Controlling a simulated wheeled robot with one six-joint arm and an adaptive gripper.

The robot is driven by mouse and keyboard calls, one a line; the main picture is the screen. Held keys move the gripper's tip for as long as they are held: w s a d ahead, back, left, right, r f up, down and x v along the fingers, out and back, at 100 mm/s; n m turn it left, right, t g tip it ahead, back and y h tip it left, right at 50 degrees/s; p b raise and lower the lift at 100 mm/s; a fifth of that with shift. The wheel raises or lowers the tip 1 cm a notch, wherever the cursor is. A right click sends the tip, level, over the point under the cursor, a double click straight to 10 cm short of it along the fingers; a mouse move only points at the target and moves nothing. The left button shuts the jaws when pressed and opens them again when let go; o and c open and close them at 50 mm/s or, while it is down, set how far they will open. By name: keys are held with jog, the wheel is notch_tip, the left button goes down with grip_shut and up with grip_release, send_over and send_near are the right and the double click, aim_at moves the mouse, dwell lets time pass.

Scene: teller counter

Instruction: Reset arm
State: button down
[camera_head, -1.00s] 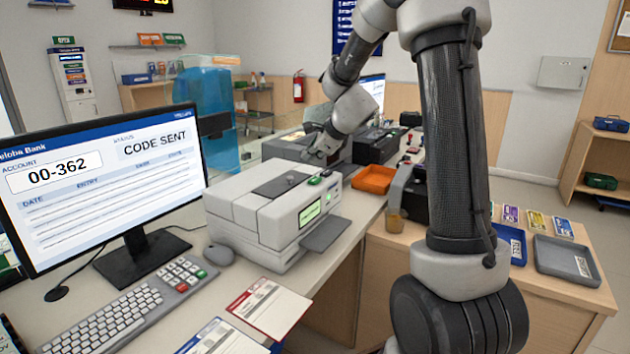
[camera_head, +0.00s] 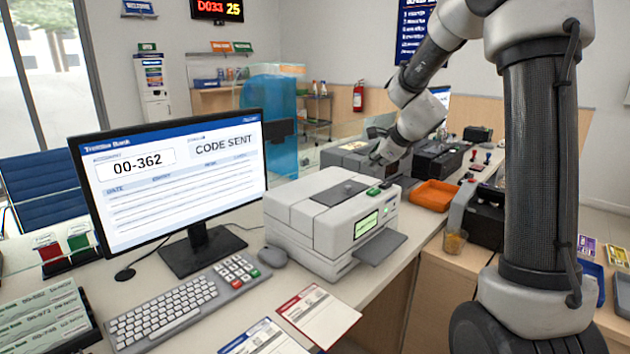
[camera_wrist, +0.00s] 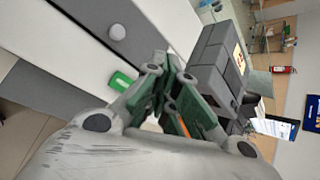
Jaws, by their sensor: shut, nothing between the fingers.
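My arm rises on the right of the head view and bends over toward the counter. My gripper (camera_head: 380,157) is at the arm's far end, above the back right edge of the white printer-like machine (camera_head: 310,230); its fingertips are small and partly hidden there. In the wrist view my gripper (camera_wrist: 172,105) shows with its dark green fingers drawn together and empty. The machine's white top with a round knob and a green button (camera_wrist: 121,81) lies beside the fingers in that view. I cannot tell the exact gap between them.
A monitor (camera_head: 170,175) reading "CODE SENT" and a keyboard (camera_head: 185,305) stand at left. An orange tray (camera_head: 433,195) and dark counter machines (camera_head: 440,158) lie beyond the gripper. Forms (camera_head: 318,315) lie at the front edge.

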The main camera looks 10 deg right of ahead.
jog(key=shift+s+a+f+n, duration=0.15)
jog(key=shift+s+a+n, duration=0.1)
jog(key=shift+n, duration=0.65)
jog(key=s+f+n+g, duration=0.3)
jog(key=s+f+n, duration=0.1)
jog(key=s+n, duration=0.2)
jog(key=s+r+n+h, duration=0.1)
jog(key=s+n, duration=0.4)
jog(key=s, duration=0.6)
jog(key=s+r+n+g, duration=0.1)
jog(key=s+r+n, duration=0.3)
jog(key=s, duration=0.7)
jog(key=s+d+r+n+h, duration=0.1)
jog(key=s+r+n, duration=0.2)
jog(key=s+n, duration=0.4)
jog(key=shift+s+r+h, duration=0.25)
jog(key=shift+s+h, duration=0.05)
jog(key=shift+s, duration=1.7)
